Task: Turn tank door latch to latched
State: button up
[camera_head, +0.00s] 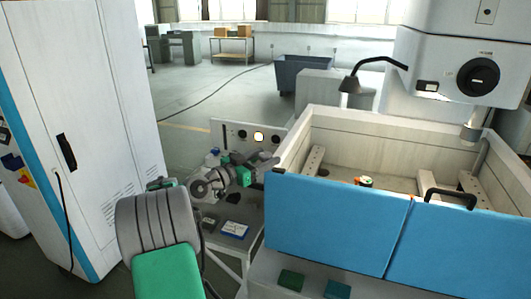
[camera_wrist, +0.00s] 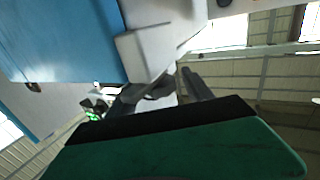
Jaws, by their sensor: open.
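The tank (camera_head: 344,146) has pale walls and blue door panels (camera_head: 335,224) along its front. My gripper (camera_head: 268,164) is in front of the tank's left front corner, near the top left edge of the blue door. Its dark fingers are apart, with nothing clearly held. In the wrist view, my gripper's fingers (camera_wrist: 166,88) point toward a pale block-like corner (camera_wrist: 147,50) beside the blue panel (camera_wrist: 62,38). I cannot clearly make out the latch or its position; my fingers may hide it. Contact between fingers and tank cannot be told.
A black handle (camera_head: 452,194) stands on the right blue panel. A white cabinet (camera_head: 110,120) stands left. The machine head (camera_head: 460,65) overhangs the tank.

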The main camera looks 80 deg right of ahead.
jog(key=shift+s+d, duration=0.15)
jog(key=shift+d, duration=0.15)
jog(key=shift+c, duration=0.2)
